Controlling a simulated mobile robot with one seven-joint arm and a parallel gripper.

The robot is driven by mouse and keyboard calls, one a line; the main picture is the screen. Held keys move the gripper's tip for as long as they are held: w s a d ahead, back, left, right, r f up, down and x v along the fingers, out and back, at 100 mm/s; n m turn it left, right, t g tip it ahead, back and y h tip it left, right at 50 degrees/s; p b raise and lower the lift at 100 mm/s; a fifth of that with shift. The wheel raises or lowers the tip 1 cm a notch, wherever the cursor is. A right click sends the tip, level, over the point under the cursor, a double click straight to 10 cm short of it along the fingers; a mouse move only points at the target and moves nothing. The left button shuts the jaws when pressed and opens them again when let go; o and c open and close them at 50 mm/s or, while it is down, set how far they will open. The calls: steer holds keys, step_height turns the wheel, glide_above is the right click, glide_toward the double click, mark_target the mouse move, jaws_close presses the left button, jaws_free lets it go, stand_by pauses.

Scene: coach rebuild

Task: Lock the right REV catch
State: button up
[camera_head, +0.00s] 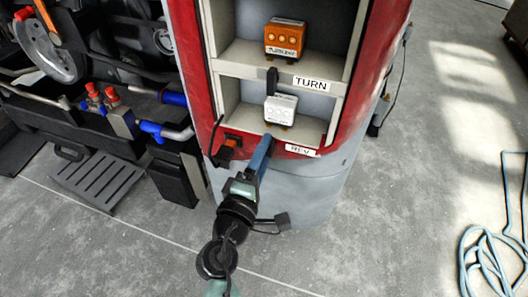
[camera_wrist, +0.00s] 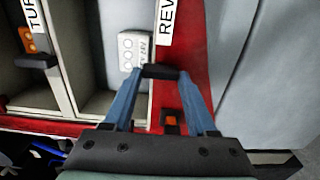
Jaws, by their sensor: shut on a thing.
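My gripper (camera_head: 266,142) reaches up to the front lip of the lower shelf bay, left of the white REV label (camera_head: 301,150). In the wrist view its blue fingers are shut on a small black catch lever (camera_wrist: 160,72) at the red edge, beside the REV label (camera_wrist: 167,20). The fingers hide most of the catch in the head view, and I cannot tell whether it is locked. Another catch, black with an orange part (camera_head: 231,142), sits left of my gripper. The orange part also shows in the wrist view (camera_wrist: 170,122).
A white unit (camera_head: 281,108) stands in the lower bay and an orange unit (camera_head: 284,38) in the TURN bay above. A black catch (camera_head: 271,78) is on the TURN shelf edge. Pipes with red valves (camera_head: 103,93) are at left. A blue hose (camera_head: 490,250) lies on the right floor.

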steer(key=o, duration=1.4)
steer(key=shift+c, duration=0.2)
steer(key=v, duration=1.3)
steer(key=shift+b, duration=0.3)
